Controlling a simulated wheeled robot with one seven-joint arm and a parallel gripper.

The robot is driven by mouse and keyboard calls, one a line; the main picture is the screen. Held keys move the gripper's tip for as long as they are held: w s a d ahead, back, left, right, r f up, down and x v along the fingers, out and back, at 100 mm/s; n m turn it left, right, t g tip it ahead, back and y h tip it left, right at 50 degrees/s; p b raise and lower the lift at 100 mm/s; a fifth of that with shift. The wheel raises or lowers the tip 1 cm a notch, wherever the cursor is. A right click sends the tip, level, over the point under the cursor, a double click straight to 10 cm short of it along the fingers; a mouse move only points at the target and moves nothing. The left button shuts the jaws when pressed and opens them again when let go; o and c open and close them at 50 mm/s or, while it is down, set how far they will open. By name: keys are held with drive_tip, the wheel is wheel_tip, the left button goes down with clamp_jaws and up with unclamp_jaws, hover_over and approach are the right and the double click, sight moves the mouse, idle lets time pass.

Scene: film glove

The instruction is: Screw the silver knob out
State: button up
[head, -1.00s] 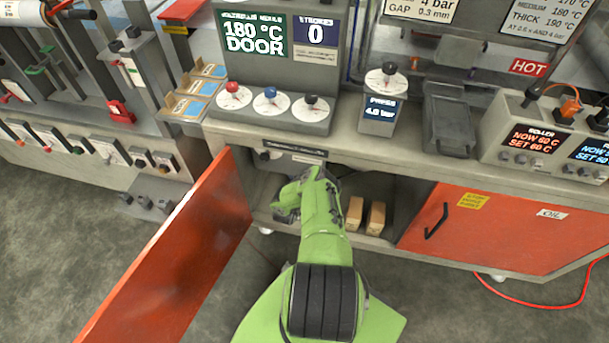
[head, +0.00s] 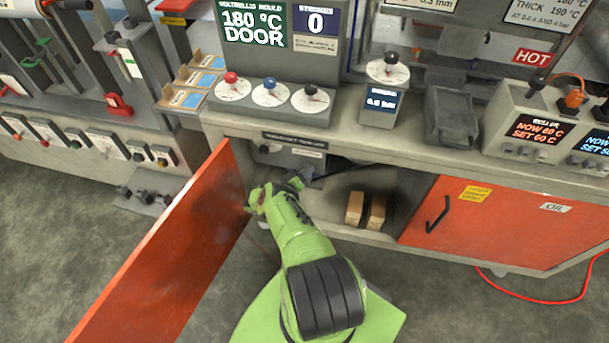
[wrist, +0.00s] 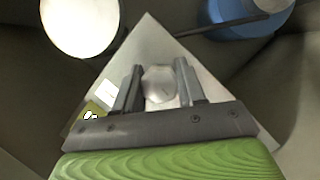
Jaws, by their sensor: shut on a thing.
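The silver knob (wrist: 159,84) is small, rounded and faceted, in front of a pale grey angular plate (wrist: 150,45) in the wrist view. My gripper (wrist: 158,86) has one grey finger on each side of it and is shut on it. In the head view my gripper (head: 296,181) reaches into the open cabinet under the bench. The knob is hidden there by my arm and the cabinet's shade.
The orange cabinet door (head: 165,265) stands open left of my arm. The wrist view shows a bright round white thing (wrist: 80,25) and a blue cylinder (wrist: 235,18) beyond the fingers.

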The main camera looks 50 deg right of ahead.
drive_tip(key=shift+w+d+r, duration=0.1)
drive_tip(key=shift+r, duration=0.1)
drive_tip(key=o, duration=1.1)
drive_tip(key=shift+f, duration=0.1)
drive_tip(key=shift+c, duration=0.2)
drive_tip(key=shift+a, duration=0.35)
drive_tip(key=p+v, duration=0.4)
drive_tip(key=v, duration=1.1)
